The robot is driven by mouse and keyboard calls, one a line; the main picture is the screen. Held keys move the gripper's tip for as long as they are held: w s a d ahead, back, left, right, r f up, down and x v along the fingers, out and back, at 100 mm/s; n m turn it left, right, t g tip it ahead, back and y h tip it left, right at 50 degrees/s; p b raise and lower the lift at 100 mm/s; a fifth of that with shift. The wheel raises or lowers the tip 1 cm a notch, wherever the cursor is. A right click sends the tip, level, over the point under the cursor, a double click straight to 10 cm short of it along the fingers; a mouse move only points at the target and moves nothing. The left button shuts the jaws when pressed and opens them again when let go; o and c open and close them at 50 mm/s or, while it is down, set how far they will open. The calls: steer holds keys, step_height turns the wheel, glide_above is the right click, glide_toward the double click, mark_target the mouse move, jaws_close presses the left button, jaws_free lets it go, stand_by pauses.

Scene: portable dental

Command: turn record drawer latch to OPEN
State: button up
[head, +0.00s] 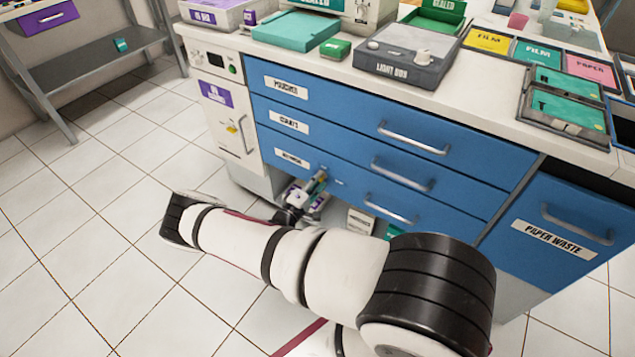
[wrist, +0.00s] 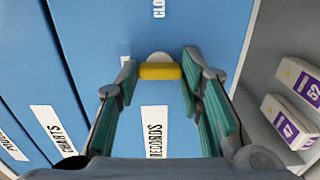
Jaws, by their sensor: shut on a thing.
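The record drawer (head: 345,187) is the lowest blue drawer in the head view. In the wrist view its RECORDS label (wrist: 155,132) reads sideways, low between my fingers. The latch is a yellow bar (wrist: 160,71) lying crosswise in the wrist picture, with a pale round piece behind its upper edge. A partly cut-off label starting "CLO" (wrist: 158,8) is above it. No OPEN label is readable. My gripper (wrist: 160,69) is shut on the latch bar, one teal-padded finger at each end. In the head view my gripper (head: 316,187) is at the drawer's left part, and the latch is hard to make out.
Drawers labelled CHARTS (head: 345,155) and POUCHES (head: 350,118) are above, with protruding handles. An open space below the record drawer holds boxes, including purple-labelled ones (wrist: 290,122). The PAPER WASTE front (head: 560,235) is at right. Tiled floor at left is clear.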

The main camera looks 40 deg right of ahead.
steer(key=o, duration=1.2)
steer(key=shift+c, duration=0.2)
steer(key=v, duration=1.2)
